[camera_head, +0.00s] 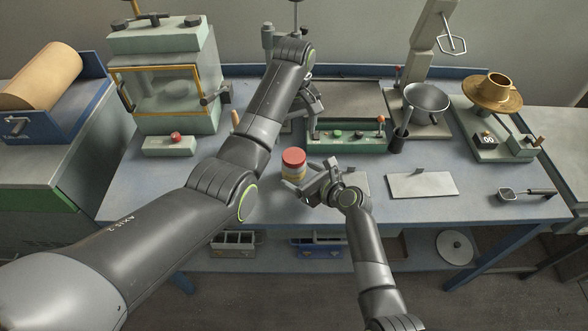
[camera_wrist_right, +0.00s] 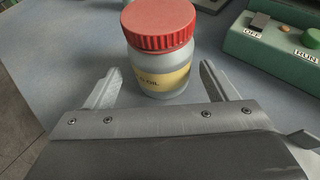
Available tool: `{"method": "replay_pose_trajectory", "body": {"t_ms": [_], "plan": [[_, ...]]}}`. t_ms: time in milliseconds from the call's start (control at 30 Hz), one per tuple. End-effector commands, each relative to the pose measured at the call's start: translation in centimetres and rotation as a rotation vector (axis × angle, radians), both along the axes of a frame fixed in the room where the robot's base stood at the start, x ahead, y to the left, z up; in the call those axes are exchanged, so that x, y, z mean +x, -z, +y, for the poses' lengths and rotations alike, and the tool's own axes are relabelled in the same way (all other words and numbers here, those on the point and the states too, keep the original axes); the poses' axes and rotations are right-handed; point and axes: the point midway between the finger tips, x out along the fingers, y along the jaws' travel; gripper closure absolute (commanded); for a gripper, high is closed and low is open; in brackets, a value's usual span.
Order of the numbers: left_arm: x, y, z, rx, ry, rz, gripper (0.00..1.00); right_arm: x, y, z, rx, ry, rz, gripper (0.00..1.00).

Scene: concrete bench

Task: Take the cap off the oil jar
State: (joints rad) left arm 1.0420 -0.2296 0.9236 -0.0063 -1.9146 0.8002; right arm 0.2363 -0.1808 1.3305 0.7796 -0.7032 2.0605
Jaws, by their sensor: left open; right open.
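The oil jar (camera_wrist_right: 166,84) stands upright on the bench, a pale jar with a yellow label reading "OIL". Its red ribbed cap (camera_wrist_right: 158,24) is on top. In the head view the jar (camera_head: 293,174) and its cap (camera_head: 293,156) are near the bench's front middle. My right gripper (camera_head: 314,181) is open beside the jar; in the right wrist view its fingers (camera_wrist_right: 163,88) are spread to either side of the jar's lower part.
A green control box (camera_head: 346,137) with buttons stands behind the jar. A flat pale plate (camera_head: 422,186) and a small square scoop (camera_head: 508,194) lie to the right. A glass-fronted cabinet (camera_head: 166,85) stands back left. Bare bench (camera_head: 150,190) lies front left.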

Motion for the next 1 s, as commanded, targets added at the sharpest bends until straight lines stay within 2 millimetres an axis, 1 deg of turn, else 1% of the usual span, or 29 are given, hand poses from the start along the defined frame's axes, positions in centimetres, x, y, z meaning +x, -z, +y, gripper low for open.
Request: {"method": "replay_pose_trajectory", "body": {"t_ms": [100, 300, 500, 767, 1000], "plan": [[0.0, 0.0, 0.0, 0.0, 0.0, 0.0, 0.27, 1.0, 0.5, 0.9, 0.001, -0.001, 0.002, 0.21], [0.0, 0.0, 0.0, 0.0, 0.0, 0.0, 0.27, 2.1, 1.1, 1.8, 0.0, -0.001, 0.0, 0.21], [0.0, 0.0, 0.0, 0.0, 0.0, 0.0, 0.27, 2.5, 1.4, 2.2, -0.001, 0.0, 0.001, 0.21], [0.0, 0.0, 0.0, 0.0, 0.0, 0.0, 0.27, 2.5, 1.4, 2.2, 0.0, 0.0, 0.001, 0.21], [0.0, 0.0, 0.0, 0.0, 0.0, 0.0, 0.27, 2.5, 1.4, 2.2, 0.0, 0.0, 0.001, 0.52]]}}
